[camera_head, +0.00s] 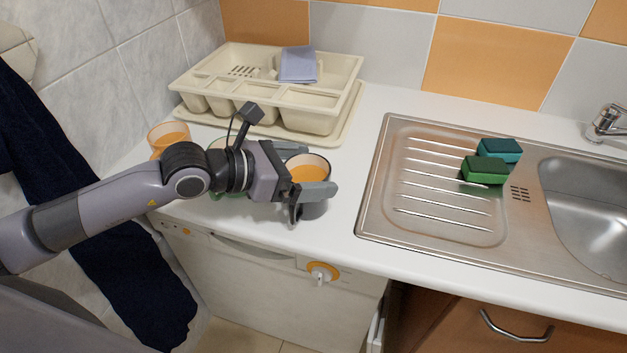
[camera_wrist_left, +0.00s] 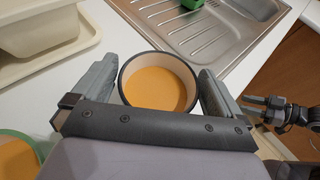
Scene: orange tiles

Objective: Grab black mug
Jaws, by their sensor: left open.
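The black mug (camera_head: 307,161) stands upright on the white counter, with a dark outside, a pale inside and orange contents. My left gripper (camera_head: 320,169) is open, with one finger on each side of the mug; the near finger and palm hide part of its body. In the left wrist view the mug (camera_wrist_left: 158,63) sits between the two spread fingers of the left gripper (camera_wrist_left: 157,76). I cannot tell whether either finger touches it. What seems to be my right gripper (camera_wrist_left: 272,108) shows small and dark at the right edge of that view.
An orange-rimmed cup (camera_head: 168,138) stands to the left, and a greenish cup (camera_wrist_left: 18,150) is partly hidden beside my left gripper. A cream cutlery tray (camera_head: 215,68) is behind. A steel sink (camera_head: 400,135) with two sponges (camera_head: 485,170) is right. Counter between mug and sink is clear.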

